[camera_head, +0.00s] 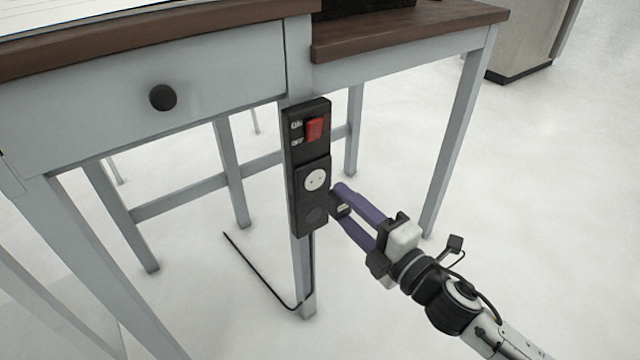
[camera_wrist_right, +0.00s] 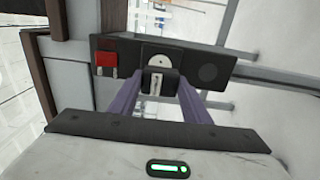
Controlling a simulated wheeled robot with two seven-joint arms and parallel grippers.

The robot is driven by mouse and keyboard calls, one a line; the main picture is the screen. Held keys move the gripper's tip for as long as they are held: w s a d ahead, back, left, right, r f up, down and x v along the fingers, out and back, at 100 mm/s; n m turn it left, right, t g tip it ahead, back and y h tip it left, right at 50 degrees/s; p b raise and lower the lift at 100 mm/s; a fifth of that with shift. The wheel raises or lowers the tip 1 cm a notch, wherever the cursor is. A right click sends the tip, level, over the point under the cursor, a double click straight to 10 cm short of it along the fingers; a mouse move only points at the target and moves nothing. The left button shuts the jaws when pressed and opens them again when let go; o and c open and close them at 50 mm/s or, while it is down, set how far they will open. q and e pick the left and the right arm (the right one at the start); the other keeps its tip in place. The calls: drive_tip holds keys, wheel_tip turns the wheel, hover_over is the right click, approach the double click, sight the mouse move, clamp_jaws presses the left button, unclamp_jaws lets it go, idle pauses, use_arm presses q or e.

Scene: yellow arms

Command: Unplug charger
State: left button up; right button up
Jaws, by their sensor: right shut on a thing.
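My right gripper (camera_head: 338,204) comes in from the lower right with two purple fingers. It is shut on a small dark charger (camera_head: 343,209), held between the fingertips. In the right wrist view the charger (camera_wrist_right: 155,82) shows between the fingers, with pale marks on its back. A black power strip (camera_head: 307,165) is fixed upright on the table leg. Its white round socket (camera_head: 315,180) shows bare in the head view, with its holes visible, and the charger is apart from it, to the lower right. My left gripper is out of view.
A red switch (camera_head: 314,129) is above the socket, and a dark round outlet (camera_head: 314,215) is below it. A black cable (camera_head: 262,272) runs from the strip near the floor. The grey table (camera_head: 215,90) has several legs and rails. The floor to the right is open.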

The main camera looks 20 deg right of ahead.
drive_tip(key=o, duration=1.5)
